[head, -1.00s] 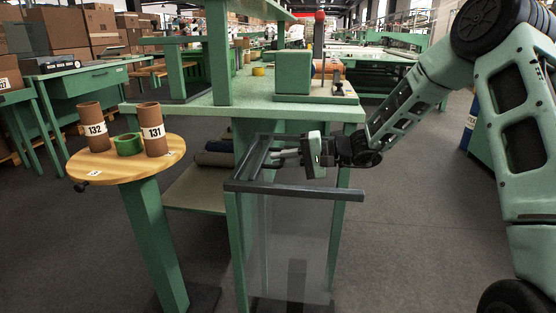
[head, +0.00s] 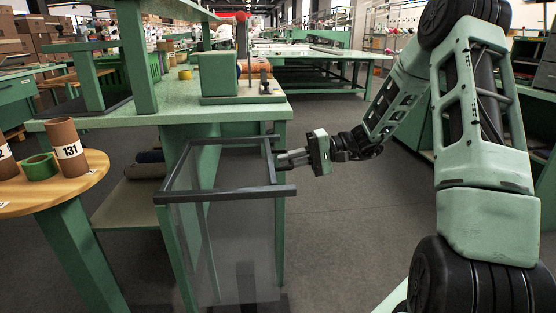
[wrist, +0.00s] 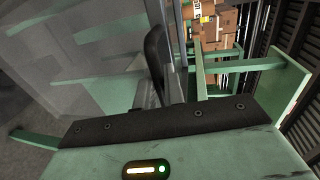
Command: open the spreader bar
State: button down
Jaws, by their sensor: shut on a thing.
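The dark spreader bar (head: 268,156) runs front to back along the right side of a dark rectangular rim on a green stand. A clear bag (head: 225,245) hangs below the rim, spread wide across most of its width. My gripper (head: 279,159) is at the right side of the rim, shut on the spreader bar. In the wrist view my gripper (wrist: 168,70) shows dark fingers close together, with the clear bag on the left. The exact contact at the fingertips is hard to make out.
The dark front rail (head: 225,194) crosses the stand. A green worktable (head: 180,100) stands behind it. A round wooden table (head: 60,190) at left holds the brown 131 tube (head: 67,148) and a green roll (head: 40,166). Open floor lies to the right.

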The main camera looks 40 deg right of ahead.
jog(key=c, duration=1.6)
grip_release()
jog(key=shift+c, duration=0.2)
jog(key=shift+d, duration=0.1)
jog(key=p+v, duration=0.2)
jog(key=v, duration=1.5)
jog(key=shift+s, duration=0.15)
jog(key=shift+d+r, duration=0.1)
jog(key=shift+d, duration=0.05)
